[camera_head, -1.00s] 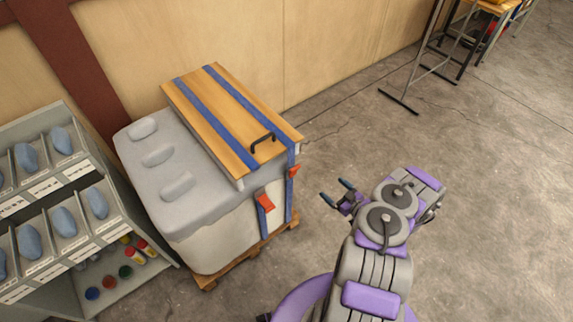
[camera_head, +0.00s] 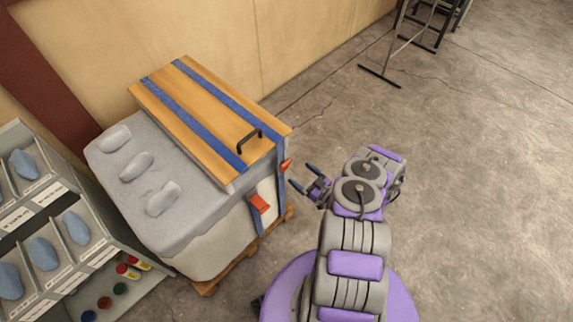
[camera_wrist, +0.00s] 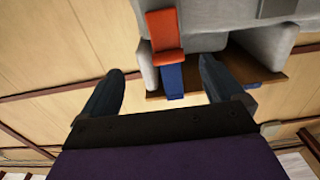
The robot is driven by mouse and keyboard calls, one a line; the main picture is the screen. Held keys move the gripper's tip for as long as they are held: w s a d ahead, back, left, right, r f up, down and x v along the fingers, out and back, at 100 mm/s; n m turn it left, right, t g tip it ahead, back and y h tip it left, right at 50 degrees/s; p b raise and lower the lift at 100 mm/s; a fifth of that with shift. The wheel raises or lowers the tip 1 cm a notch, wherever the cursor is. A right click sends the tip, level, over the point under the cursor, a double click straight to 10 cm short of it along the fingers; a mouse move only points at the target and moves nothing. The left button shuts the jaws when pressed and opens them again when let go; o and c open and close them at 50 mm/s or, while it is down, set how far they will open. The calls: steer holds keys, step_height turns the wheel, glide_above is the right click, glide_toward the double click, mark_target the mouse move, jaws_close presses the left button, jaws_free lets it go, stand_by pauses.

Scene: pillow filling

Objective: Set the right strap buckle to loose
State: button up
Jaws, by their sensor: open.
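A wooden lid (camera_head: 190,95) lies on a large grey container (camera_head: 190,235), with two blue straps running over it. The right strap (camera_head: 215,80) comes down the near side to a red-orange buckle (camera_head: 286,165). The left strap (camera_head: 180,115) ends at another red-orange buckle (camera_head: 259,203). My gripper (camera_head: 302,176) is open and empty, just right of the right buckle and apart from it. In the wrist view, one red-orange buckle (camera_wrist: 164,35) with blue strap below shows ahead between the open fingers; I cannot tell which buckle it is.
The container stands on a wooden pallet (camera_head: 207,287). A black handle (camera_head: 249,139) sits on the lid. A grey rack (camera_head: 60,215) with blue items stands at the left. Open concrete floor (camera_head: 470,190) lies to the right.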

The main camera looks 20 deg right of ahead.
mark_target(285, 164)
steer(key=x, duration=0.2)
steer(key=a+b+x, duration=0.1)
steer(key=x, duration=0.2)
steer(key=b+x, duration=0.1)
steer(key=x, duration=0.2)
steer(key=shift+s+a, duration=0.2)
steer(key=shift+a, duration=0.1)
steer(key=shift+w+d, duration=0.15)
steer(key=shift+w, duration=0.2)
steer(key=shift+w+d+b, duration=0.3)
steer(key=shift+d, duration=0.05)
steer(key=shift+a, duration=0.35)
steer(key=shift+a+r, duration=0.1)
steer(key=shift+a, duration=0.15)
steer(key=c, duration=0.3)
steer(key=shift+d, duration=0.35)
steer(key=c, duration=0.6)
steer(key=shift+s, duration=0.1)
steer(key=c, duration=0.5)
